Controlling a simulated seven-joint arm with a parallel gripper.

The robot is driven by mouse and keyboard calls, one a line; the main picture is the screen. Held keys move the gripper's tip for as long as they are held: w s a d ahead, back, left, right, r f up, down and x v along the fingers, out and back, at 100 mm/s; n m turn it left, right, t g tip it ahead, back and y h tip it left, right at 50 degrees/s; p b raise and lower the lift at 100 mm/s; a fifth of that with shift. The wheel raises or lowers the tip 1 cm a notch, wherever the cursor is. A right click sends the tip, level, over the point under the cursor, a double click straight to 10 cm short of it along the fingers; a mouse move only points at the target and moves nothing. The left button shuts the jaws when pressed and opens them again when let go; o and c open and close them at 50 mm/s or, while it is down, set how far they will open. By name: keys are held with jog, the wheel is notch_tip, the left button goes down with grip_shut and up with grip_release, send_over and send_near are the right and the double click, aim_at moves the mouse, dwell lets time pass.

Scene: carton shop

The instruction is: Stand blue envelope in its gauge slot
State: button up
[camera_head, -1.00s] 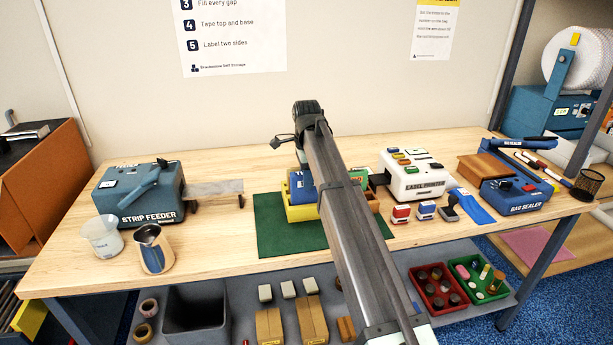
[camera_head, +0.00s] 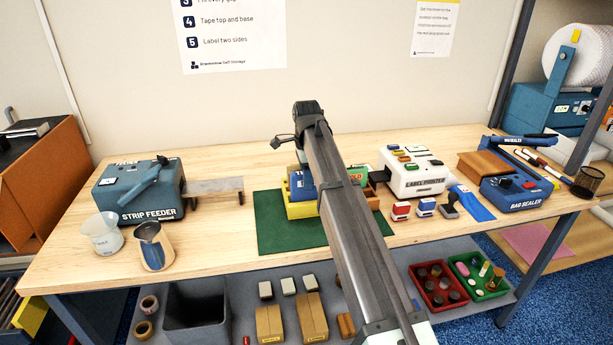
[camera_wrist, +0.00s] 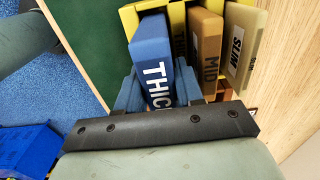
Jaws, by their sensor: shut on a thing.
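The blue envelope (camera_wrist: 153,60), marked with white letters reading "THIC", stands between the two fingers of my gripper (camera_wrist: 158,88) in the wrist view. My gripper is shut on it. The yellow gauge (camera_wrist: 130,14) is around its far end; I cannot tell how deep the envelope sits. Beside it to the right stand a brown envelope (camera_wrist: 207,30) marked MID and a tan one (camera_wrist: 243,40) marked SLIM. In the head view the blue envelope (camera_head: 299,183) shows at the yellow gauge (camera_head: 297,210), left of my arm, which hides much of both and my gripper.
The gauge stands on a green mat (camera_head: 272,236). A strip feeder (camera_head: 140,195), a jug (camera_head: 102,236) and a metal cup (camera_head: 152,248) are left. A label printer (camera_head: 413,180), several stamps (camera_head: 426,207) and a bag sealer (camera_head: 513,190) are right.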

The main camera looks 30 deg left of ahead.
jog(key=shift+f, duration=0.8)
jog(key=o, duration=1.1)
jog(key=shift+c, duration=0.2)
jog(key=shift+r, duration=0.1)
jog(key=shift+r, duration=2.95)
